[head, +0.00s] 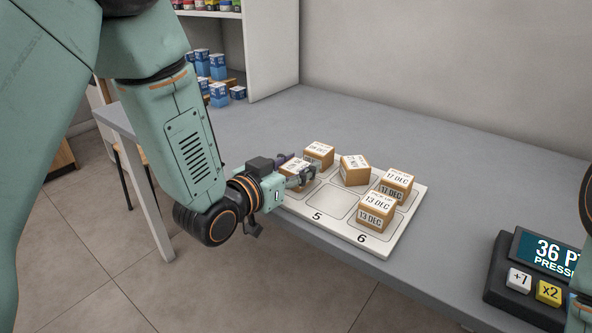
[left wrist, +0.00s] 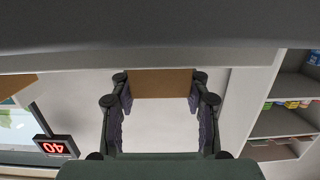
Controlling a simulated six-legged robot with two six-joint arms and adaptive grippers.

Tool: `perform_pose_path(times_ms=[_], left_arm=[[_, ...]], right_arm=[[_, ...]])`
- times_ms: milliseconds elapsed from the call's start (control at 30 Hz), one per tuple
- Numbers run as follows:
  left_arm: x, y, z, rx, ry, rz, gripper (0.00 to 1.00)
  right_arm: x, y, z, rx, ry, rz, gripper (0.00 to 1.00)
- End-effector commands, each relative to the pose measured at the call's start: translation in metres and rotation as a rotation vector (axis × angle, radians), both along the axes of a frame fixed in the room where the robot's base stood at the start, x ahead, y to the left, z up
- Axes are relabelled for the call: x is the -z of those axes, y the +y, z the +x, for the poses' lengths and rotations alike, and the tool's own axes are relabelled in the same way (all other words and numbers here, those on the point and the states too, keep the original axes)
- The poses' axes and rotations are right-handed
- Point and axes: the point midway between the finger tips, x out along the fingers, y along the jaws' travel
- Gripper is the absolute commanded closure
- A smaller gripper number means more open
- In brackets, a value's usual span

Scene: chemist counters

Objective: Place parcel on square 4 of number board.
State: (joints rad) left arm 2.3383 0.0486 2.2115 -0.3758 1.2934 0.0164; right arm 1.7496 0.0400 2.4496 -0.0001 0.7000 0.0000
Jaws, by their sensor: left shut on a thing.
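The number board (head: 386,243) is a pale tray of squares on the grey counter, with 5 and 6 readable along its front edge. My left gripper (head: 301,178) is shut on a brown parcel (head: 293,166) with a white label, at the board's left front corner. The gripper and arm hide that square and its number. I cannot tell whether the held parcel touches the board. In the left wrist view the parcel (left wrist: 160,84) shows as a brown face between the two fingertips of my left gripper (left wrist: 160,78). My right gripper is not in view.
A parcel marked 13 DEC (head: 376,210) stands at square 6; the square at 5 is empty. Three other parcels stand along the back: one at left (head: 319,154), one turned askew (head: 355,170), one marked 17 DEC (head: 396,185). A keypad display (head: 545,255) stands at right.

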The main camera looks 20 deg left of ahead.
Motion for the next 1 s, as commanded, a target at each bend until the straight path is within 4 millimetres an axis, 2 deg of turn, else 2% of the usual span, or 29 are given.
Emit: perform_pose_path(times_ms=[333,367,600,1000], left_arm=[[0.0033,0.001,0.0004,-0.001,0.002,0.0,0.87],[0.0037,0.0011,0.0002,-0.001,0.002,0.0,0.53],[0.0028,0.0009,0.0002,0.0,0.002,0.001,0.32],[-0.0023,0.0008,0.0001,0.0,0.002,0.001,0.31]], right_arm=[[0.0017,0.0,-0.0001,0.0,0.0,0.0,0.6],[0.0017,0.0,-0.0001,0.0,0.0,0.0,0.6],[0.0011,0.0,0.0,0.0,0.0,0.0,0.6],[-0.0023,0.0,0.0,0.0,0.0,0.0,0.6]])
